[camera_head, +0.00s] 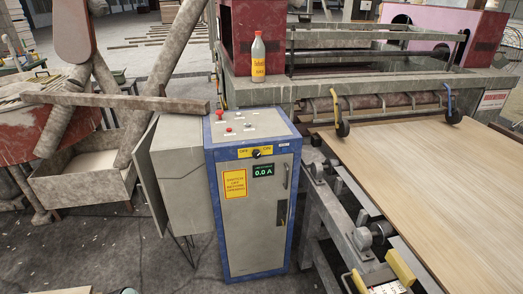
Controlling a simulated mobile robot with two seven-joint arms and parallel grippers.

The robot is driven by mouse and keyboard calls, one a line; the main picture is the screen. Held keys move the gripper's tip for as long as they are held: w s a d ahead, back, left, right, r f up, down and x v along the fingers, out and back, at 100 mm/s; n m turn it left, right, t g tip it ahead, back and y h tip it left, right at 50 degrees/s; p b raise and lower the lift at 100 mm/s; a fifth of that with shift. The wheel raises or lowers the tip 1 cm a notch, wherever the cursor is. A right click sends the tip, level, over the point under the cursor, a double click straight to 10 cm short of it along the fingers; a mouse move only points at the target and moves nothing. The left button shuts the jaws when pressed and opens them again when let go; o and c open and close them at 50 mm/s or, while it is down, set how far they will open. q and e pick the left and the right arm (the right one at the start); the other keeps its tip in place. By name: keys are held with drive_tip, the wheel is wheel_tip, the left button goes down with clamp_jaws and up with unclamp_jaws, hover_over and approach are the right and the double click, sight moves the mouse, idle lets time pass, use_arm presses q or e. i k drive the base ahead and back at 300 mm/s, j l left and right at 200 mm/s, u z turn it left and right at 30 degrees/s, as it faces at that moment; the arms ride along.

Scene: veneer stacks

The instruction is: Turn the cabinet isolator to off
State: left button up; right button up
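The grey and blue control cabinet (253,225) stands upright in the middle of the head view. Its isolator is a small black knob (257,153) on a yellow label strip (243,153) near the top of the front. The strip reads OFF on the left and what looks like ON on the right. The knob is too small to tell which way it points. A green display (263,170) below it reads 0.0 A. A yellow notice (234,184) with red text is on the door.
Red buttons (220,114) stand on the cabinet top. A bottle (258,58) stands on the machine ledge behind. A grey open panel (178,175) is on the cabinet's left. A veneer sheet (430,165) lies on the machine at right. The floor in front of the cabinet looks mostly clear.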

sight(256, 155)
drive_tip(key=i+j+z, duration=0.5)
drive_tip(key=i+j, duration=0.15)
drive_tip(key=j, duration=0.3)
